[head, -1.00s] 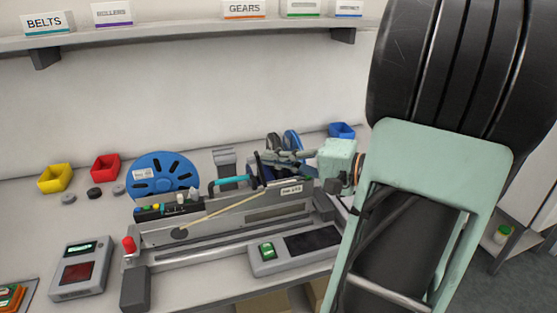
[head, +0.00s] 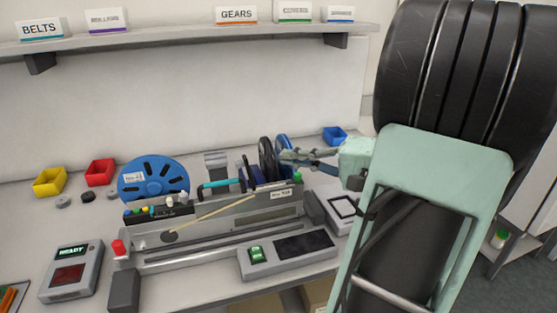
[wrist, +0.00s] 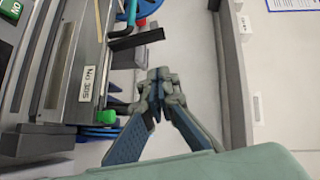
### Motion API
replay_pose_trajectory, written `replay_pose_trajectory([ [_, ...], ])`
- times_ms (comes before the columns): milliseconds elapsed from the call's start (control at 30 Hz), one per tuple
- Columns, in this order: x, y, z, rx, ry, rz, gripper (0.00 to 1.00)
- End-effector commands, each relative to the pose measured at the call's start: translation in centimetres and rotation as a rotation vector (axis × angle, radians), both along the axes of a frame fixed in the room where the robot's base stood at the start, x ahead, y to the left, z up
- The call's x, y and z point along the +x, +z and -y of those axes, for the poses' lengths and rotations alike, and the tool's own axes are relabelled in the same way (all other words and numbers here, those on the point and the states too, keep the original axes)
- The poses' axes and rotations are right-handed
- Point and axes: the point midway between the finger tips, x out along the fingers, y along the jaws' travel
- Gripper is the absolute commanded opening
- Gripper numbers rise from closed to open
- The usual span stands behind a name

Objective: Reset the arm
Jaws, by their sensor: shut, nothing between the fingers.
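My gripper (head: 284,155) is at the end of my pale green arm in the head view. The trolley's long grey body also shows in the wrist view (wrist: 75,60), left of the fingers. I cannot tell the exact gap between the fingers and the trolley.
A blue reel (head: 153,180), a yellow bin (head: 50,182), a red bin (head: 100,172) and a blue bin (head: 334,135) stand along the back. A box reading READY (head: 72,272) is at front left. A panel with a green switch (head: 288,254) lies in front. A labelled shelf (head: 190,36) runs above.

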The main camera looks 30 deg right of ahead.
Motion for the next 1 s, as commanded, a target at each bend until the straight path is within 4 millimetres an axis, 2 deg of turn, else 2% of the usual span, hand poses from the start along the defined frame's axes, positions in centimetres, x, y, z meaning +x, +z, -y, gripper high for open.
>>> replay_pose_trajectory([
  [200, -4.0, 0.7, 2.2, -0.001, 0.0, 0.002, 0.0],
  [400, -6.0, 1.0, 3.2, 0.0, 0.001, 0.001, 0.0],
  [767, -6.3, 0.9, 3.3, -0.006, 0.008, -0.007, 0.0],
  [867, -5.8, 0.0, 2.8, -0.039, 0.031, -0.053, 0.0],
  [1000, -4.7, -2.5, 1.9, -0.154, 0.092, -0.191, 0.0],
])
